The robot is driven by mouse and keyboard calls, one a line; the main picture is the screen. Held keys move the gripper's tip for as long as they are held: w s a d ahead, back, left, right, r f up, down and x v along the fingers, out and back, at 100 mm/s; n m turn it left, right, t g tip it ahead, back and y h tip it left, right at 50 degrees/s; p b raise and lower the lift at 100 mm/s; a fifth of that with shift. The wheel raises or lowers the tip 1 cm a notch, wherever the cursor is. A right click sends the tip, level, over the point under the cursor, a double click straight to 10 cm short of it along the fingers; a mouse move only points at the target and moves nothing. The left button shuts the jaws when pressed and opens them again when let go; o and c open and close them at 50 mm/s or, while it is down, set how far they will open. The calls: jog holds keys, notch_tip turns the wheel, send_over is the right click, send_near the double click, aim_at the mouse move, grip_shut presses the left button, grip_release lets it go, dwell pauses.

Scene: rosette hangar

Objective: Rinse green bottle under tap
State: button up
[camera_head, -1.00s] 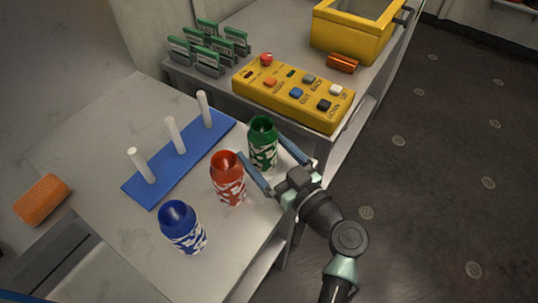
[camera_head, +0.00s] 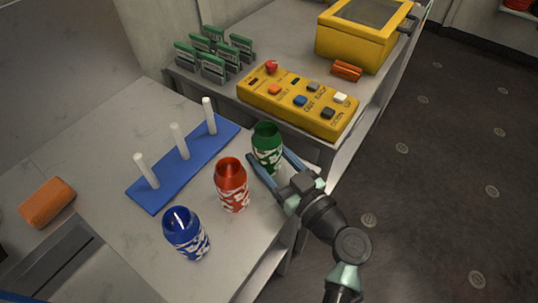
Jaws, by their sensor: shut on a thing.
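The green bottle (camera_head: 267,147) has white markings and an open top. It stands upright at the back right of the grey table. My gripper (camera_head: 270,168) reaches in from the right and is shut on the green bottle, with its blue fingers on either side. The red bottle (camera_head: 232,186) stands just left of my gripper, close to the near finger. The blue bottle (camera_head: 186,234) stands farther front and left. No tap shows in this view.
A blue rack with white pegs (camera_head: 179,142) lies behind the bottles. An orange sponge-like block (camera_head: 47,202) lies at the left, by a sunken basin edge (camera_head: 62,262). A yellow button panel (camera_head: 297,99), green cards (camera_head: 213,50) and a yellow box (camera_head: 362,38) are on the back table.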

aim_at(275, 150)
jog(key=shift+r+p, duration=1)
jog(key=shift+r, duration=1.15)
jog(key=shift+s+f, duration=0.1)
